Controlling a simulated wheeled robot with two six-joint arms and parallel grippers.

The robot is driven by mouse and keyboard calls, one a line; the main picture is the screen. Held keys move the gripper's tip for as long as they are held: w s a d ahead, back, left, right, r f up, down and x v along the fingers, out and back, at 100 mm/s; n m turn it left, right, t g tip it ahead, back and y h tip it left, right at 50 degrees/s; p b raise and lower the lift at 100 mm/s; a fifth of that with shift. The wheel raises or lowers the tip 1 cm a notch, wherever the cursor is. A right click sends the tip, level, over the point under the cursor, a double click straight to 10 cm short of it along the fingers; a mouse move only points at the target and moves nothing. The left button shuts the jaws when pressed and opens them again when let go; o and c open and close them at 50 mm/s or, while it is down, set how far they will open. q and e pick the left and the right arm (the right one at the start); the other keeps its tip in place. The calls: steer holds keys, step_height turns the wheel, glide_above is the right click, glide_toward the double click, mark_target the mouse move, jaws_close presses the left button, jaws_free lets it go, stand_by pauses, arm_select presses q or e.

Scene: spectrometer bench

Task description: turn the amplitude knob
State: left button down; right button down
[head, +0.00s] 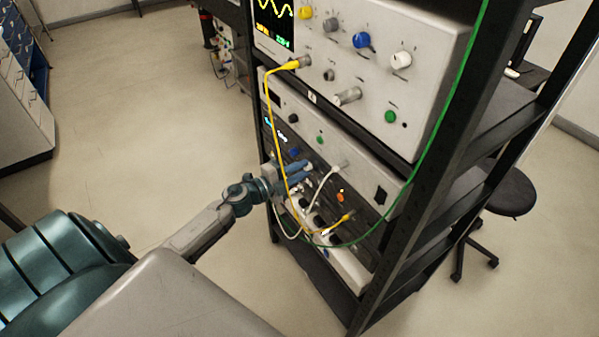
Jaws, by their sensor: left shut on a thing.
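My left gripper (299,170) reaches in from the left to the front of the dark instrument (282,131) in the rack. Its blue fingers are shut on a small knob at that panel, which I take to be the amplitude knob. The fingers hide most of the knob, and its label and pointer cannot be read. An orange knob (341,196) sits on the panel to the right of the fingers, clear of them. My right gripper is not in view.
A yellow cable (266,90) hangs from the upper oscilloscope (388,100) and passes close by my left gripper. A white cable (324,181) and a green cable (462,75) also loop in front of the rack. A dark rack post (428,190) stands at the right.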

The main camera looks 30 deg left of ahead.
arm_select(q)
steer(key=m+b, duration=0.5)
steer(key=m, duration=0.7)
steer(key=shift+f+m, duration=0.15)
steer(key=shift+m, duration=0.25)
stand_by(0.3)
steer(key=c, duration=1.3)
jaws_free()
